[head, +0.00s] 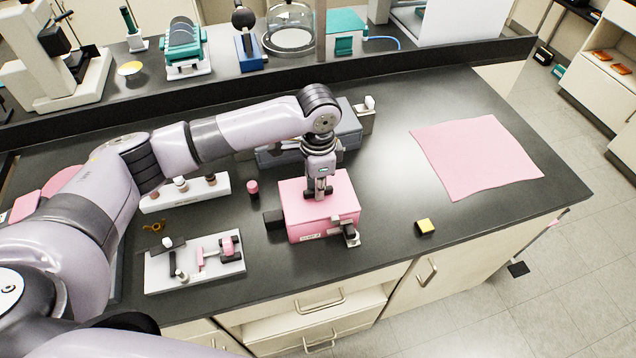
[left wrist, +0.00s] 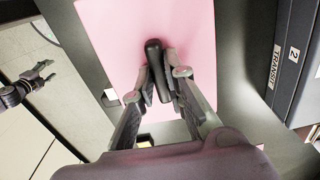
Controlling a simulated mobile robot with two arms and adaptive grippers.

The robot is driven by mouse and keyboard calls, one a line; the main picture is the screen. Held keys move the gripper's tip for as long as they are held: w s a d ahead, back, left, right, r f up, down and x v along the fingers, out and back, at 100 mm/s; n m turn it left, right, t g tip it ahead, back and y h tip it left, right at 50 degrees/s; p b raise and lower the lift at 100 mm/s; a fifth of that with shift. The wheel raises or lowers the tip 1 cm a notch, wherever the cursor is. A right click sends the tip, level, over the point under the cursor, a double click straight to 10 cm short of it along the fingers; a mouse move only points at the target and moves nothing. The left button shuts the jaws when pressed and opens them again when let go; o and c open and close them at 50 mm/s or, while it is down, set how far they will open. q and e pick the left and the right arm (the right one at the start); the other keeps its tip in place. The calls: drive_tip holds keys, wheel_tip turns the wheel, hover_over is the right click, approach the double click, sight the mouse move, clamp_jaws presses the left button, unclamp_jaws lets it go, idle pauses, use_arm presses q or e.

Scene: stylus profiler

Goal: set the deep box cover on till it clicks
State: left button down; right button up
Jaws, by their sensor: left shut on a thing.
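The deep box cover (head: 322,207) is a pink box-shaped cover on the dark bench, near the front edge, with a small label on its front. My left gripper (head: 319,192) comes down on it from above. In the left wrist view the gripper (left wrist: 160,75) is shut on the dark handle (left wrist: 154,62) at the middle of the cover's pink top (left wrist: 195,30). What the cover stands on is mostly hidden under it. A grey metal part (head: 351,234) shows at its front right corner and a dark block (head: 273,219) at its left.
A white fixture plate (head: 195,262) and a white rack (head: 186,192) lie to the left. A small pink-topped piece (head: 252,187) stands between. A grey-blue case (head: 347,128) is behind, a yellow block (head: 425,226) front right, and a pink cloth (head: 477,157) farther right.

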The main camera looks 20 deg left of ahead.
use_arm(q)
drive_tip(key=shift+f, duration=0.15)
drive_tip(key=c, duration=1.5)
unclamp_jaws()
drive_tip(key=shift+c, duration=0.2)
drive_tip(key=shift+c, duration=0.3)
wheel_tip(320, 180, up, 5)
drive_tip(key=p, duration=0.6)
drive_tip(key=shift+r, duration=1)
wheel_tip(320, 180, up, 12)
